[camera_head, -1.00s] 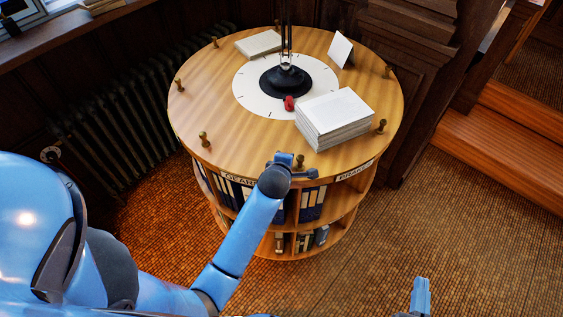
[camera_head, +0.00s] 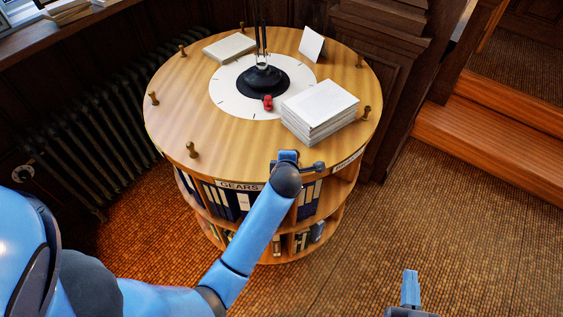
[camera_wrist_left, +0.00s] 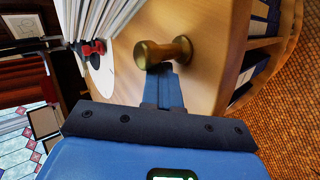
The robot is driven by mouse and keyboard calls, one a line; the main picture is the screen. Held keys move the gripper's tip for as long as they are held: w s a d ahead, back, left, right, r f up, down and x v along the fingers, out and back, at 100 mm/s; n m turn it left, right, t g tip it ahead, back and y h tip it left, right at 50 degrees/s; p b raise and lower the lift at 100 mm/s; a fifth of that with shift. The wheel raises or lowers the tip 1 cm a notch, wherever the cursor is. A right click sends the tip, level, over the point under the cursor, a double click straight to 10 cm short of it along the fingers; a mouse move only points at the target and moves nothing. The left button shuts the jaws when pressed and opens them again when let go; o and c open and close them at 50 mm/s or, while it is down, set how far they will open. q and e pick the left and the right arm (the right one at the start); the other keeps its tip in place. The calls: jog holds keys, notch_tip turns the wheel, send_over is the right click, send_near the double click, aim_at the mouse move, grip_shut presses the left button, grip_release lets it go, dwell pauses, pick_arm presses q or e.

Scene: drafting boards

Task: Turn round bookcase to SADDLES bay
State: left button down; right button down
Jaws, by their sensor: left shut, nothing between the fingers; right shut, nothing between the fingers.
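The round bookcase (camera_head: 235,150) has a wooden top with several brass knobs around its rim. A GEARS label (camera_head: 240,185) faces me; another label at right (camera_head: 348,160) is hard to read. No SADDLES label shows. A red piece (camera_head: 268,103) sits on the white dial (camera_head: 228,100). My left gripper (camera_head: 288,156) is at the near rim, shut and empty. In the left wrist view its closed fingers (camera_wrist_left: 170,82) are right by a brass knob (camera_wrist_left: 163,53); I cannot tell if they touch. My right gripper (camera_head: 410,280) is shut and empty, low at right, away from the bookcase.
A paper stack (camera_head: 320,110), a thin book (camera_head: 229,46), a white card (camera_head: 312,44) and a black stand (camera_head: 263,78) are on the top. A radiator (camera_head: 90,140) is at left, wooden steps (camera_head: 490,145) at right. The floor at front right is clear.

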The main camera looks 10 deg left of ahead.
aim_at(303, 164)
pick_arm(q)
jog(key=shift+d, duration=0.15)
jog(key=shift+w+d+b, duration=0.4)
jog(key=shift+d+b, duration=0.35)
jog(key=w+d+b, duration=0.2)
jog(key=d, duration=0.1)
jog(key=shift+d+f+n+y, duration=0.1)
jog(key=shift+d+n+y, duration=0.05)
jog(key=shift+n+y, duration=0.15)
jog(key=shift+w+d, duration=0.15)
jog(key=shift+d, duration=0.1)
jog(key=shift+a, duration=0.2)
jog(key=shift+d, duration=0.1)
jog(key=shift+r, duration=0.25)
jog(key=shift+s+a+r+p, duration=0.45)
jog(key=shift+s+a+r, duration=0.05)
